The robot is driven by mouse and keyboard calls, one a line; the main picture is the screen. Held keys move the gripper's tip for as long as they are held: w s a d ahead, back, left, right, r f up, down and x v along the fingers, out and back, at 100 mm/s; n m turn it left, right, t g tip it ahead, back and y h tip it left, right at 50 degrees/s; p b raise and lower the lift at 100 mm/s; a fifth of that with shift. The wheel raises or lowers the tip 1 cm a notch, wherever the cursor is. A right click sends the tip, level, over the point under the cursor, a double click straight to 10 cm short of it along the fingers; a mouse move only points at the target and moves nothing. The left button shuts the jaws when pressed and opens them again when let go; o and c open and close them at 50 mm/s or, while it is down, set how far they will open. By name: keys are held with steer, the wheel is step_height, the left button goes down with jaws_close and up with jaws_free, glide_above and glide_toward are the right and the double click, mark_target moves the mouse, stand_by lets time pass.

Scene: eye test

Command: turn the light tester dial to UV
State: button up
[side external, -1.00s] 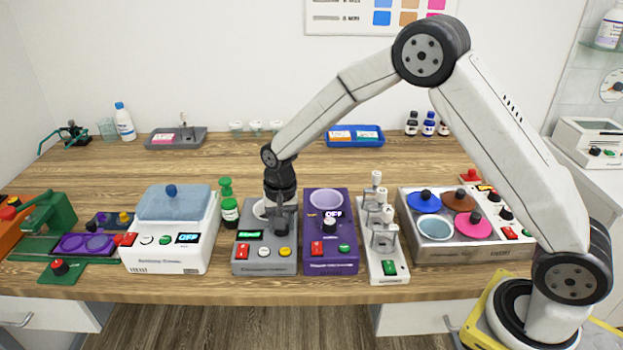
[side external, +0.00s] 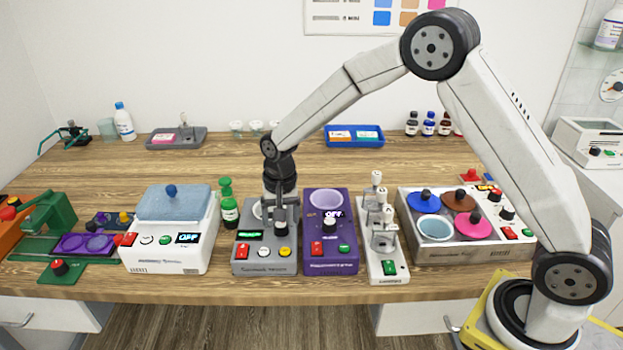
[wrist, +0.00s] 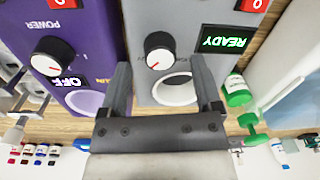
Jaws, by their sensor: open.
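The grey tester (side external: 249,256) stands at the front middle of the bench; its label is too blurred to read. Its black dial with a white cap and red pointer mark (wrist: 159,50) sits above its round opening (wrist: 175,90) in the wrist view. The dial also shows in the side view (side external: 281,229). Its screen (wrist: 230,40) reads READY, upside down in the wrist view. My gripper (wrist: 161,66) is open and empty. In the wrist view its fingers are apart, one on each side of the dial, without visible contact. The setting marks around the dial are not legible.
A purple device (side external: 318,267) with an OFF screen and its own dial stands close on the right. A green bottle (side external: 230,211) and a white device (side external: 165,257) stand on the left. The bench behind is mostly clear.

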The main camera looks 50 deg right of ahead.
mark_target(283, 224)
steer(key=shift+d+r, duration=0.1)
steer(key=shift+r, duration=2.85)
steer(key=s+d+n+t, duration=0.1)
steer(key=s+d+n, duration=0.2)
steer(key=s, duration=0.7)
steer(key=s+d+f+n+t, duration=0.1)
steer(key=s+d+n, duration=0.2)
steer(key=s, duration=0.7)
steer(key=shift+s+d+n, duration=0.3)
steer(key=shift+s+n, duration=0.05)
steer(key=shift+n, duration=0.15)
steer(key=shift+f, duration=0.1)
steer(key=shift+c, duration=0.4)
